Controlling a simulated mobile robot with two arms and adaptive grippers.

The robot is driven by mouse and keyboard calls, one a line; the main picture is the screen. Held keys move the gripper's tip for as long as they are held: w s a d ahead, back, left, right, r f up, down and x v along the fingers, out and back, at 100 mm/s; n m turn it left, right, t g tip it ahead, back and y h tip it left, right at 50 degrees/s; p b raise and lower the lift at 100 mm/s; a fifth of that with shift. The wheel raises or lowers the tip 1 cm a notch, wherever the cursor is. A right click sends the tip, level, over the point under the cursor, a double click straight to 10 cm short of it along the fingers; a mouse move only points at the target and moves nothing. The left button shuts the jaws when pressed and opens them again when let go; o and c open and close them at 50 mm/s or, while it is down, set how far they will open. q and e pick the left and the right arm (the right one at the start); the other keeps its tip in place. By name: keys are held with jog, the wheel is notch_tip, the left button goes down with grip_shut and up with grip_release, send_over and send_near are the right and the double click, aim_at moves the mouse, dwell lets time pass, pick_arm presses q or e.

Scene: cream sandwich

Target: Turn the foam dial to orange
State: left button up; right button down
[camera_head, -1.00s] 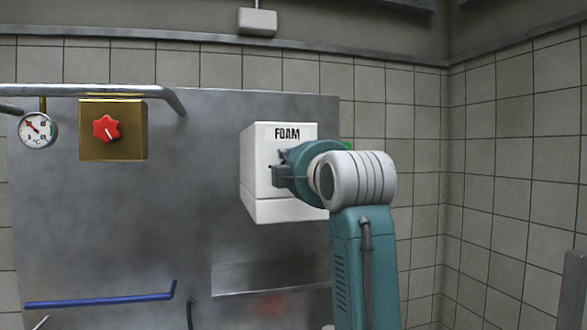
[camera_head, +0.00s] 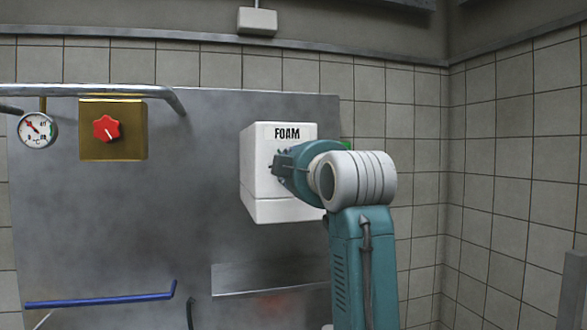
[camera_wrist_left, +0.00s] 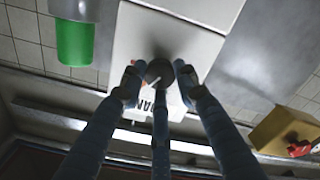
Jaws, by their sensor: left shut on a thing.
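The white foam box (camera_head: 265,155), labelled FOAM, is fixed to the metal wall panel. Its dark round dial (camera_wrist_left: 159,71) shows in the left wrist view with a pale pointer line. In that view the box is upside down and the label (camera_wrist_left: 152,103) is partly hidden by the fingers. My left gripper (camera_head: 275,170) is at the box front below the label, hiding the dial in the head view. Its fingers (camera_wrist_left: 158,76) are shut around the dial. A small reddish-orange patch (camera_wrist_left: 117,93) shows beside one finger. My right gripper is not in view.
A brass box (camera_head: 130,150) with a red knob (camera_head: 106,128) and a round gauge (camera_head: 37,130) are left of the foam box. A green cylinder (camera_wrist_left: 75,43) is beside the foam box. A blue bar (camera_head: 100,300) is low on the panel.

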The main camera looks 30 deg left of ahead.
pick_arm(q)
jog(key=o, duration=1.2)
jog(key=shift+a, duration=0.1)
jog(key=shift+c, duration=0.2)
notch_tip(320, 180, up, 10)
